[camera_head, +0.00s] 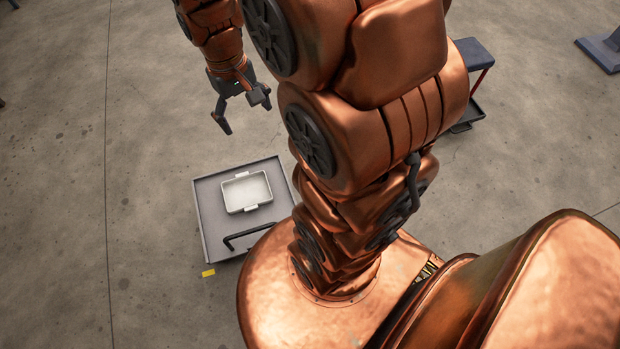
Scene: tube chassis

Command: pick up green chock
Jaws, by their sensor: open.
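No green chock shows in the head view; my arm and body hide much of the middle and right of the floor. My gripper (246,117) is open at the upper left of the head view. Its dark fingers are spread, and nothing is seen between them. It appears to be above the concrete floor, beyond the grey platform.
A low grey platform (212,215) with a black handle (250,238) carries a white tray (229,205) that looks empty. A small yellow piece (208,273) lies beside it. A blue-topped stand (474,52) is partly hidden behind my arm. The left floor is clear.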

